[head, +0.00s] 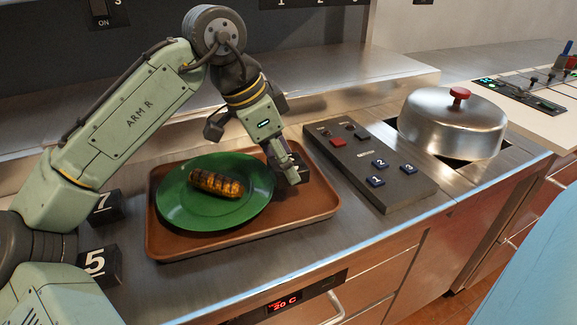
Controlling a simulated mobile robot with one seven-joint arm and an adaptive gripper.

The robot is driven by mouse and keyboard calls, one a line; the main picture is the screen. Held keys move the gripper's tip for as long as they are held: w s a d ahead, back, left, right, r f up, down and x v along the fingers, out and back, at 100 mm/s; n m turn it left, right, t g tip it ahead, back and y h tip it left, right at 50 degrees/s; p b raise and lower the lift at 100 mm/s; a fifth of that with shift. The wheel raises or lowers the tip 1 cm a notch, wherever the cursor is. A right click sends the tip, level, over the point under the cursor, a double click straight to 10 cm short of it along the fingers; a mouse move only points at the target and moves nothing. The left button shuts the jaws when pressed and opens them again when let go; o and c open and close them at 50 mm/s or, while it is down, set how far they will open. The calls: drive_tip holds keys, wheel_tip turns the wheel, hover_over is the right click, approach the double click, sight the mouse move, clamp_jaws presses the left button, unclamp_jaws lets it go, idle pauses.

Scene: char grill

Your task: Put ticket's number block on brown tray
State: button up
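The brown tray (160,240) lies on the steel counter. A green plate (185,208) sits on it and holds a browned, striped grilled item (216,184). A black number block with a white 7 (105,205) and one with a white 5 (98,263) stand left of the tray, partly behind my arm. My gripper (294,178) points down over the right part of the tray, right of the plate. I cannot tell whether its fingers are apart or hold something. I see no ticket in the head view.
A dark control box (360,160) with a red button and blue keys 1, 2 and 3 is right of the tray. A steel dome lid with a red knob (452,125) stands beyond it. The counter's front edge has a drawer display reading 20 C (284,303).

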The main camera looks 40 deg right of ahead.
drive_tip(key=d, duration=0.1)
drive_tip(key=w+d, duration=0.2)
drive_tip(key=d, duration=0.1)
drive_tip(key=shift+w+d+f, duration=0.1)
drive_tip(key=shift+w+f, duration=0.1)
drive_tip(key=shift+w, duration=0.05)
wheel_tip(320, 180, down, 4)
drive_tip(key=b, duration=0.4)
drive_tip(key=shift+r+b, duration=0.1)
drive_tip(key=shift+b, duration=0.2)
drive_tip(key=shift+r, duration=0.1)
drive_tip(key=o, duration=1.3)
drive_tip(key=v, duration=1.2)
drive_tip(key=shift+r, duration=0.1)
